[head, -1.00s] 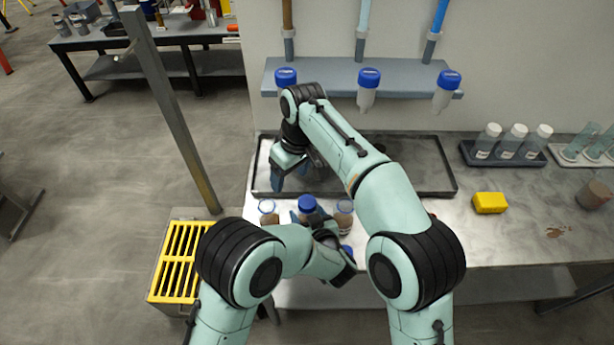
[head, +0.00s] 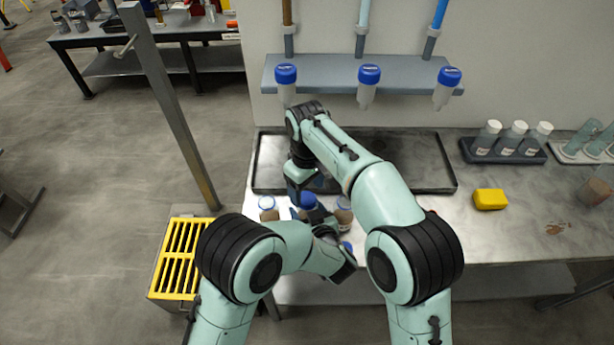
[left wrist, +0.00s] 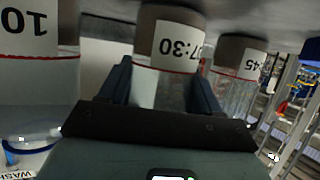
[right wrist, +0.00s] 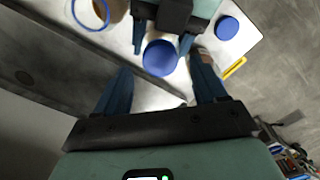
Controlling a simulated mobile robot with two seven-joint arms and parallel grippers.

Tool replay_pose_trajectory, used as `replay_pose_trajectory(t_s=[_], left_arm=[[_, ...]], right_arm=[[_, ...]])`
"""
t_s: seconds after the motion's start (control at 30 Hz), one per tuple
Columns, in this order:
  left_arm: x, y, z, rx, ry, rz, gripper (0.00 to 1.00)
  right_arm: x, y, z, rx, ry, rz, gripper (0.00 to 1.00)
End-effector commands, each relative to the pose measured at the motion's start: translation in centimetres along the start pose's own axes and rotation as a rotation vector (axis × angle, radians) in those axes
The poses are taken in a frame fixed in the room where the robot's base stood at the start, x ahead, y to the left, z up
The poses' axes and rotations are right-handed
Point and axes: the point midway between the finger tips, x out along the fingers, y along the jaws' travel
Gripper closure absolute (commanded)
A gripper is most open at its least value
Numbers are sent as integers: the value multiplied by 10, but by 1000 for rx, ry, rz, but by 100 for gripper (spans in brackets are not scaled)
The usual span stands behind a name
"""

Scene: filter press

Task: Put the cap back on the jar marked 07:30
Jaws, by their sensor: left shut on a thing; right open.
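The jar marked 07:30 (left wrist: 174,50) is between the fingers of my left gripper (left wrist: 165,80), which is shut on it. In the head view it is the middle jar of a row, with a solid blue top (head: 307,201). From the right wrist this top shows as a blue disc (right wrist: 160,58); I cannot tell whether it is a seated cap. My right gripper (right wrist: 163,70) is open above the jar, its fingers on either side of the blue disc, not visibly touching it. A separate round blue cap (right wrist: 228,28) lies on the bench beside my left gripper.
Neighbouring jars stand close on both sides, one marked 10 (left wrist: 30,35) and one ending in 45 (left wrist: 240,62). A black-rimmed tray (head: 420,190) lies behind. A yellow block (head: 490,199) and a rack of white-capped bottles (head: 500,152) are right.

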Motion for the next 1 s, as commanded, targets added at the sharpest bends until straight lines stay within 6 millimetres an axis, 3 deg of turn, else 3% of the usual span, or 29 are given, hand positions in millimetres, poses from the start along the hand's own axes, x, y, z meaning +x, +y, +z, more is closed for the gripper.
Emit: replay_pose_trajectory(t_s=[0.23,0.57,0.6,0.77,1.0], left_arm=[[0,0,0,0,1,0,100],[0,0,0,-1,1,0,100],[0,0,0,-1,1,0,100],[0,0,0,-1,1,0,100],[0,0,0,-1,1,0,100]], right_arm=[[27,0,0,0,-2,-1,29],[31,0,0,0,1,0,29],[31,0,0,0,1,0,33],[31,0,0,0,1,0,85],[31,0,0,5,1,0,87]])
